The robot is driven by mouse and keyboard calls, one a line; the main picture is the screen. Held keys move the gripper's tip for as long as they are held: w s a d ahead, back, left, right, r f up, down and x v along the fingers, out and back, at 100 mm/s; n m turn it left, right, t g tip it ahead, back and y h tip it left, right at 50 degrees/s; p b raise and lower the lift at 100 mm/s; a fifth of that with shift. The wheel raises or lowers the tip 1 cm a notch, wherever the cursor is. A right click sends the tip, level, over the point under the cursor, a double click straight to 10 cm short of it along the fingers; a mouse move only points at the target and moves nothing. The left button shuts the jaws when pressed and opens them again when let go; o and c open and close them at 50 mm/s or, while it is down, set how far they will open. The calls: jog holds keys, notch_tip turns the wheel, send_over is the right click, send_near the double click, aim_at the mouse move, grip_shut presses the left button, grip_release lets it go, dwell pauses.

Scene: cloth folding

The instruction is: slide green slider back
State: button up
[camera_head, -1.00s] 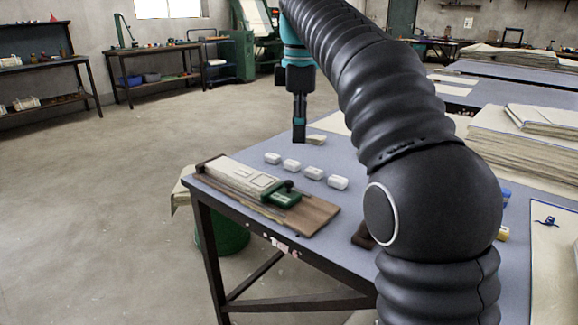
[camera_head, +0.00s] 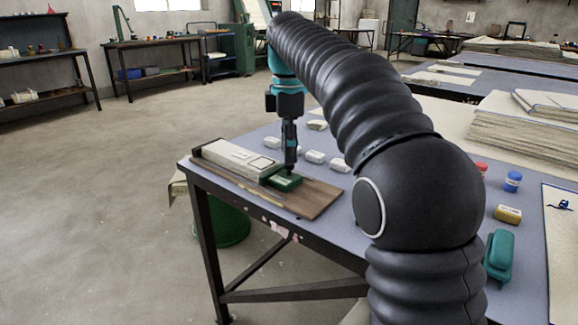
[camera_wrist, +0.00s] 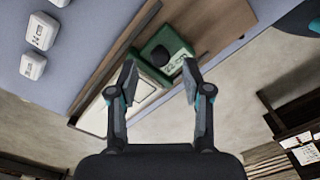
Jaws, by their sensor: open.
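The green slider (camera_head: 284,182) sits on a wooden base (camera_head: 318,201), against the near right end of a pale block (camera_head: 228,156). In the wrist view the green slider (camera_wrist: 181,65) has a dark round knob (camera_wrist: 161,54) and a pale label whose text I cannot read surely. My gripper (camera_head: 289,170) points down just above the slider. In the wrist view the fingers of my gripper (camera_wrist: 159,68) are apart, with the knob and part of the slider showing between their tips. I cannot tell whether they touch it.
Small white labelled blocks (camera_head: 314,157) stand on the blue-grey table (camera_head: 262,133) behind the wooden base. The table's front edge runs close to the base.

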aim_at(283, 174)
jog(key=shift+f+b, duration=0.3)
jog(key=shift+f, duration=1.1)
grip_shut()
